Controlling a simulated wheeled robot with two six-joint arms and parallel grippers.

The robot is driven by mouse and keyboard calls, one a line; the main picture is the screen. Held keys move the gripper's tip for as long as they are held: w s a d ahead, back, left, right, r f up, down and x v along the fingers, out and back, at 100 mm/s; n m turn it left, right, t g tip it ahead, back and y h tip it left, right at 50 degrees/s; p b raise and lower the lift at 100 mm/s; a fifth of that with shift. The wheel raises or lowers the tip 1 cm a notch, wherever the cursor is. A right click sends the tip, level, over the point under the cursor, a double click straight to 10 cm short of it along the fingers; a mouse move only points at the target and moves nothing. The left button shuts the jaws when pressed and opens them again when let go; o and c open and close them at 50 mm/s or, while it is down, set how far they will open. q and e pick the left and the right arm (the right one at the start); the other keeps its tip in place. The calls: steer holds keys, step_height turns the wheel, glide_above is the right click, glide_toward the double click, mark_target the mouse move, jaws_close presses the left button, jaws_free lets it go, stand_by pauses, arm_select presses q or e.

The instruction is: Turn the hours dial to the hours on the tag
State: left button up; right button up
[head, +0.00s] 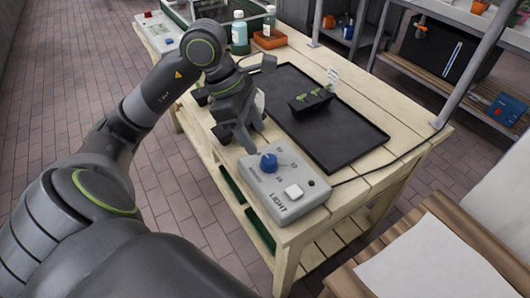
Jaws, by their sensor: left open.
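The light timer box (285,185) is grey and sits at the near corner of the wooden bench. Its blue hours dial (268,162) has small numbers printed around it, too small to read surely. A white square button (293,191) is beside the dial. A white tag (333,77) stands at the small black seedling tray; its writing is too small to read. My left gripper (257,105) is open above the bench, behind the dial in the picture and apart from it. My right gripper is not in view.
A large black tray (345,140) lies behind the box, holding the seedling tray (311,101). Bottles (239,33) and an orange container (269,39) stand at the back. A cable runs from the box along the bench's right edge. A wooden seat (430,250) is at the lower right.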

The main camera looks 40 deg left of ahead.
mark_target(269, 158)
arm_select(q)
steer(key=shift+b+x, duration=0.3)
steer(key=shift+x, duration=3.1)
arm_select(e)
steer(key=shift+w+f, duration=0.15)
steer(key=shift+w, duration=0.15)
arm_select(q)
steer(key=shift+d, duration=0.1)
